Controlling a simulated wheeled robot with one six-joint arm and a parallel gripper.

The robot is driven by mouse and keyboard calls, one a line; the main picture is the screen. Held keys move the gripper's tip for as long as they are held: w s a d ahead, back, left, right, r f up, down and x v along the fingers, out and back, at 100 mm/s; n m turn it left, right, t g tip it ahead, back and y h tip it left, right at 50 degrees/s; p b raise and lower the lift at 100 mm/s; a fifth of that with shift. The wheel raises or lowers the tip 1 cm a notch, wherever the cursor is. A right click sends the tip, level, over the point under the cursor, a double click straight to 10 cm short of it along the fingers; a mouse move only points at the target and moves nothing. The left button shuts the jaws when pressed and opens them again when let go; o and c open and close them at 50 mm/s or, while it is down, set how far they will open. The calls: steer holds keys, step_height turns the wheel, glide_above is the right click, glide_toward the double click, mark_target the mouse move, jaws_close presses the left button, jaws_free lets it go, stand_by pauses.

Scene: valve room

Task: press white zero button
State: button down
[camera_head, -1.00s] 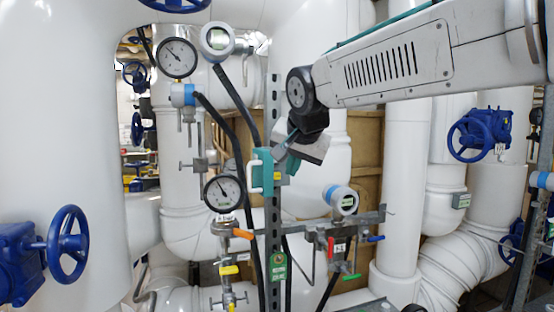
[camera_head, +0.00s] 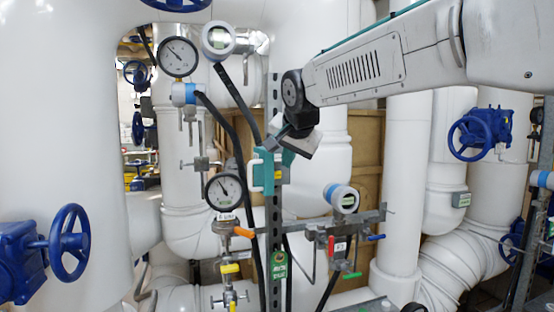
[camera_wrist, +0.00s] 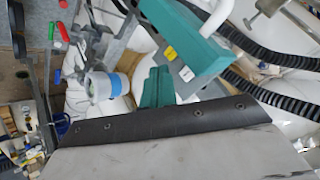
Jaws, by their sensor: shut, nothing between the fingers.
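A teal box (camera_head: 265,170) with a white handle is fixed to the dark perforated upright in the head view. In the wrist view the teal box (camera_wrist: 185,30) has a grey side plate with a yellow button and a white button (camera_wrist: 186,74), likely the zero button. My gripper (camera_wrist: 157,88) is shut and empty, its teal fingers pointing at the grey plate from just below the buttons. A small gap seems to remain, but contact is hard to judge. In the head view my gripper (camera_head: 272,145) is at the box's top right and hides part of it.
Pressure gauges (camera_head: 223,191) and black hoses stand left of the box. A blue-white transmitter (camera_head: 342,197) and a pipe rack with coloured handles (camera_head: 345,240) are below right. White pipes surround the box. Black corrugated hoses (camera_wrist: 265,45) run close by in the wrist view.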

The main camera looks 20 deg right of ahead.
steer(key=shift+w, duration=1.9)
steer(key=shift+w, duration=0.1)
stand_by(0.5)
steer(key=shift+w, duration=0.3)
steer(key=shift+w, duration=0.5)
stand_by(0.6)
steer(key=shift+s, duration=0.9)
steer(key=shift+s, duration=0.1)
steer(key=s, duration=0.4)
steer(key=shift+s, duration=0.4)
